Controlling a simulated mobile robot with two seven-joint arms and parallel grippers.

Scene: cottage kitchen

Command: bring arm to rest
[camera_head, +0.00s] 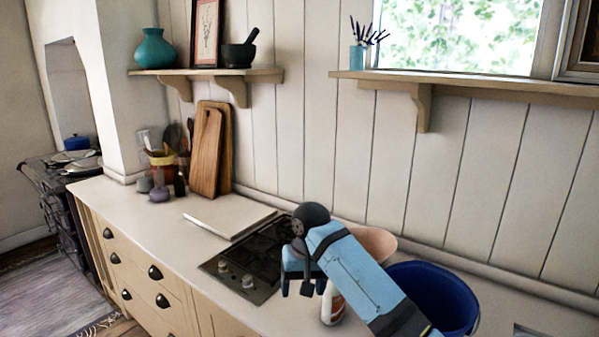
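My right arm, light blue with a black joint, reaches in from the bottom right over the counter. My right gripper (303,287) points down in front of the stove top, at its right end. Its dark fingers are small and partly overlapped by the arm, so I cannot tell how far apart they are. I see nothing held in it. My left gripper is not in view.
A black stove top (250,262) is set in the counter (150,215). A white bottle (332,306), a tan bowl (375,241) and a blue bucket (440,292) stand close around my arm. Cutting boards (207,152) lean against the wall. The left counter front is clear.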

